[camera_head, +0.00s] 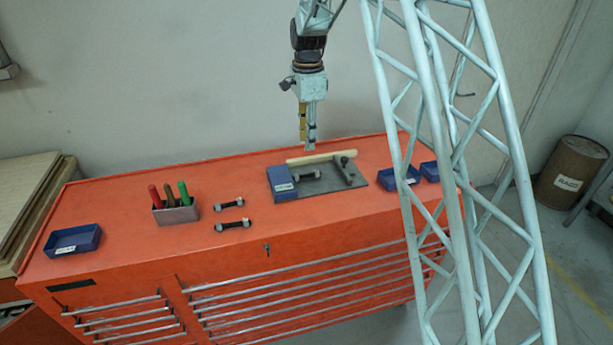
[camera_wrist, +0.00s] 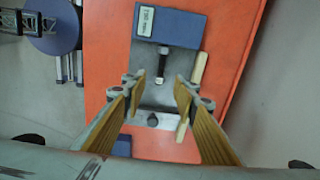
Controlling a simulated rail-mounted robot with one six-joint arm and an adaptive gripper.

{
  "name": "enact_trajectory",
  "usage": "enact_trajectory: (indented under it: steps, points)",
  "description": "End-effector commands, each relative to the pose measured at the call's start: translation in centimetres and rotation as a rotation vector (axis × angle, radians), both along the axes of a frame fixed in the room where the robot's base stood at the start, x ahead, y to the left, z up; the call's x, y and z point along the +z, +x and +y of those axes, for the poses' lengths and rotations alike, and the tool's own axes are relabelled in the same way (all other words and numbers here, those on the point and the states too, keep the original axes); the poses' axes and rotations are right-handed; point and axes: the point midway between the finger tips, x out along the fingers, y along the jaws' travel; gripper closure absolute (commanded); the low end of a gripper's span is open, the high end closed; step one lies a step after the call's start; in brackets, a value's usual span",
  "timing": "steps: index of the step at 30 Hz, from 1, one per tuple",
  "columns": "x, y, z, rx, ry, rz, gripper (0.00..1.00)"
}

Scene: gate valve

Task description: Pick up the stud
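A dark stud with a pale nut (camera_head: 305,176) lies on a grey plate (camera_head: 346,188), beside a blue block with a white label (camera_head: 281,184). In the wrist view the stud (camera_wrist: 163,62) points from the blue block (camera_wrist: 170,27) toward the space between my fingers. Two more dark studs with pale nuts, one farther back (camera_head: 229,204) and one nearer (camera_head: 233,225), lie on the red cabinet top. My gripper (camera_head: 307,147) hangs above the plate, pointing down. In the wrist view its two fingers (camera_wrist: 160,88) are spread apart with nothing between them.
Blue trays stand left (camera_head: 73,241) and right (camera_head: 398,180) on the red cabinet (camera_head: 120,228). A grey holder (camera_head: 177,213) holds coloured-handled tools.

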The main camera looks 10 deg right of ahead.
Motion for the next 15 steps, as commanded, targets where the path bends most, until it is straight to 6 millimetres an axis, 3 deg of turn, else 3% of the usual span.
enact_trajectory:
  steps: [6, 15]
  points:
    - [-1.21, 0.87, 0.00, -0.030, 0.000, 0.006, 0.73]
    - [-1.34, 0.90, 0.00, -0.032, 0.000, 0.007, 0.73]
